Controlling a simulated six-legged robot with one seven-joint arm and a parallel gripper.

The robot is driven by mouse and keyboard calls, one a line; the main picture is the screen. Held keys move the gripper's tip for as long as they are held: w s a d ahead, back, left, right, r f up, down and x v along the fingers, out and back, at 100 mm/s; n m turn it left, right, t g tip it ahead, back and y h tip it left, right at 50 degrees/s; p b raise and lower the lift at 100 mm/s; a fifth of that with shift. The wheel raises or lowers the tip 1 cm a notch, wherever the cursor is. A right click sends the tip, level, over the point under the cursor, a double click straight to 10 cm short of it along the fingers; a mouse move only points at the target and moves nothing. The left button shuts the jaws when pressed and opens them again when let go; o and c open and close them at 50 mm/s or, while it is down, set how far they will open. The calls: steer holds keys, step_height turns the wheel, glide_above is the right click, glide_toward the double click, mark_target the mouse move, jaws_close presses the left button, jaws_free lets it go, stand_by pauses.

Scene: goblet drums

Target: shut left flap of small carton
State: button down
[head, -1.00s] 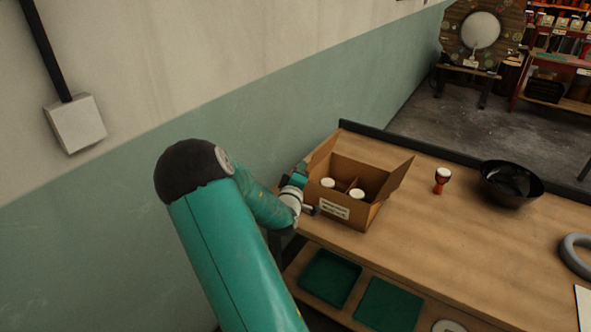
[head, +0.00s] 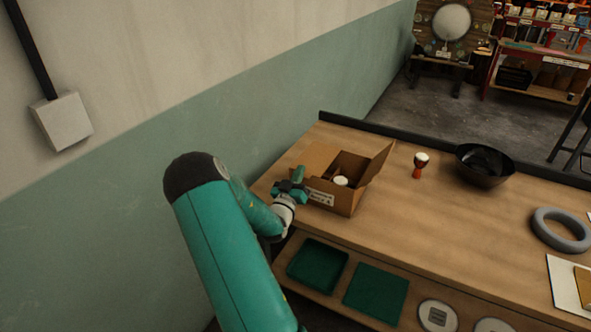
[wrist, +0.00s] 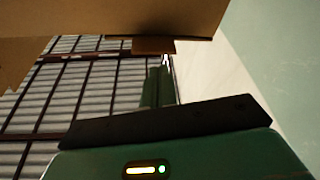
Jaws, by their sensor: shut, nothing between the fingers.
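The small brown carton (head: 333,199) stands on the workbench near its left end. Its left flap (head: 317,158) lies tilted inward over the left half of the opening; I cannot tell if it is fully flat. Its right flap (head: 381,161) stands up, leaning outward. One white-topped item (head: 341,181) shows inside the uncovered half. My gripper (head: 298,176) is shut and empty at the carton's left side, close to the left flap; contact cannot be told. In the wrist view a brown cardboard panel (wrist: 120,18) fills the top.
A small red goblet drum (head: 420,166) and a black bowl (head: 484,164) stand right of the carton. A grey ring (head: 561,230) lies farther right. Green trays (head: 317,264) sit on the shelf below. The wall is close on the left. The bench front is clear.

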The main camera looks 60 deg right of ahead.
steer(key=f+m, duration=0.1)
steer(key=f+m+g, duration=0.1)
steer(key=m, duration=0.1)
steer(key=shift+s+g, duration=0.3)
steer(key=shift+s, duration=0.05)
stand_by(0.4)
